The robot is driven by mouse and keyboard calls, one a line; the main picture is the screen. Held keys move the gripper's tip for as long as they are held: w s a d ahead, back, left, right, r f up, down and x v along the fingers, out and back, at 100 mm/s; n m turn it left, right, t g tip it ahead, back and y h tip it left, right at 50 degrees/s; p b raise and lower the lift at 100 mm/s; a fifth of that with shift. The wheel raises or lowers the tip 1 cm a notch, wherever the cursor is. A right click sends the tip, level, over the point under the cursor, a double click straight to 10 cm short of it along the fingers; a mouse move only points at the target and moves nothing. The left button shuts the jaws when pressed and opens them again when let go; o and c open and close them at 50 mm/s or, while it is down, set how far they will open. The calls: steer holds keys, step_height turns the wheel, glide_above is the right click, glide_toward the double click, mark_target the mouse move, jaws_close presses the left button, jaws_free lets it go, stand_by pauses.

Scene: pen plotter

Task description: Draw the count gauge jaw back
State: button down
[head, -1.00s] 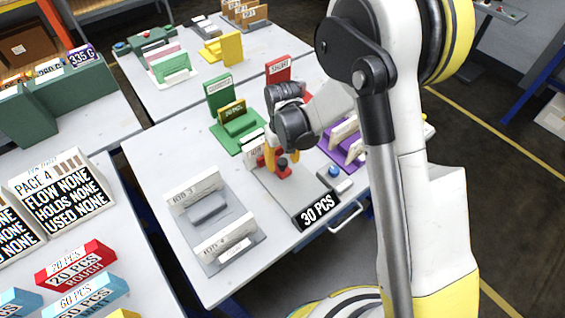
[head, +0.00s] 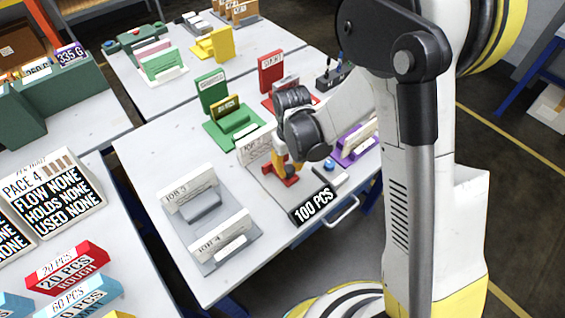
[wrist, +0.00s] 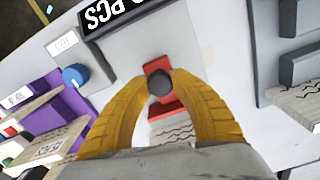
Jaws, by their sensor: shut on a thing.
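The count gauge is a grey plate (head: 262,187) on the near table, with a black display (head: 313,207) reading 100 PCS at its front end. Its red jaw (head: 281,180) stands on the plate, apart from the display. The jaw also shows in the wrist view (wrist: 156,66), with a black round knob (wrist: 160,83) on it. My gripper (head: 291,166) has its yellow fingers closed around the knob; in the wrist view (wrist: 162,86) the fingertips meet at it. A white sheet stack (head: 255,148) stands behind the jaw, partly hidden by my gripper.
A blue button (head: 329,164) sits right of the gauge, near a purple holder (head: 347,158). A grey rack (head: 203,216) with JOB cards stands to the left. Green (head: 233,127) and red (head: 271,72) holders are behind. Bare table lies in front of the rack.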

steer(key=c, duration=1.1)
jaws_free()
steer(key=shift+s+d, duration=0.15)
steer(key=shift+s, duration=0.1)
steer(key=shift+o, duration=0.2)
steer(key=shift+r, duration=0.1)
step_height(320, 180, up, 12)
steer(key=s+d+r+m+t, duration=0.4)
steer(key=s+d+r+t, duration=0.3)
steer(key=s+d+r, duration=0.4)
steer(key=shift+s+d+r, duration=0.3)
steer(key=shift+s+d, duration=0.2)
steer(key=shift+s, duration=0.4)
